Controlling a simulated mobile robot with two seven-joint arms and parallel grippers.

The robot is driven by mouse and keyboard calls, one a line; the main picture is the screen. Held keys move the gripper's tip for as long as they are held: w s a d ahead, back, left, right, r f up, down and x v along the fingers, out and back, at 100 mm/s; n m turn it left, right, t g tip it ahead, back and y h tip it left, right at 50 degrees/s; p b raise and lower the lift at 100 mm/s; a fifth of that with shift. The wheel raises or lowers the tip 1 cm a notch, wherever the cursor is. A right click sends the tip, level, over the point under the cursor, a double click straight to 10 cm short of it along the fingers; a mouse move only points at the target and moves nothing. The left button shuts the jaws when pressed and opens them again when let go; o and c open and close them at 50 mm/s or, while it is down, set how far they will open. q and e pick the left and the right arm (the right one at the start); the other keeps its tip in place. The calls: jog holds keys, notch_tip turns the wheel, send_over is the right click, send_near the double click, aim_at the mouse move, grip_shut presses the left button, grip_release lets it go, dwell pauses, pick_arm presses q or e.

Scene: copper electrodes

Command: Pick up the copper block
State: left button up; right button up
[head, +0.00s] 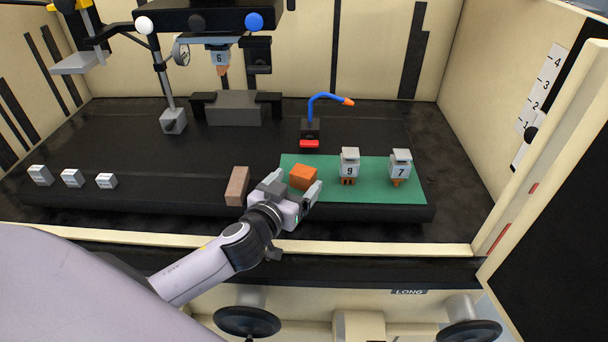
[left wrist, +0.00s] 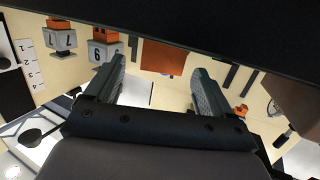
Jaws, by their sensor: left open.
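The copper block, an orange cube (head: 303,177), sits on the green mat (head: 330,192) near its left end. My left gripper (head: 294,184) is open at the front of the block, with one finger to its left and one toward its right. In the left wrist view the orange block (left wrist: 163,57) shows beyond and between the two open fingers (left wrist: 157,85). No contact between fingers and block is visible. My right gripper is in neither view.
A brown block (head: 237,186) stands left of my gripper. Holders marked 9 (head: 349,166) and 7 (head: 400,167) stand right of the copper block. A blue hose (head: 322,97) on a black base is behind. Small white blocks (head: 72,178) are at far left, with open black surface between.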

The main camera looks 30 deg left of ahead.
aim_at(299, 177)
pick_arm(q)
jog(key=shift+w+a+f+p, duration=0.1)
jog(key=shift+w+f, duration=0.05)
jog(key=shift+w, duration=0.65)
jog(key=shift+w+a+f+p, duration=0.1)
jog(key=shift+w+f, duration=0.05)
jog(key=shift+w, duration=0.6)
jog(key=shift+w+f+p, duration=0.1)
jog(key=shift+w+f, duration=0.05)
jog(key=shift+w, duration=0.65)
jog(key=c, duration=1.2)
jog(key=shift+r, duration=0.15)
grip_shut()
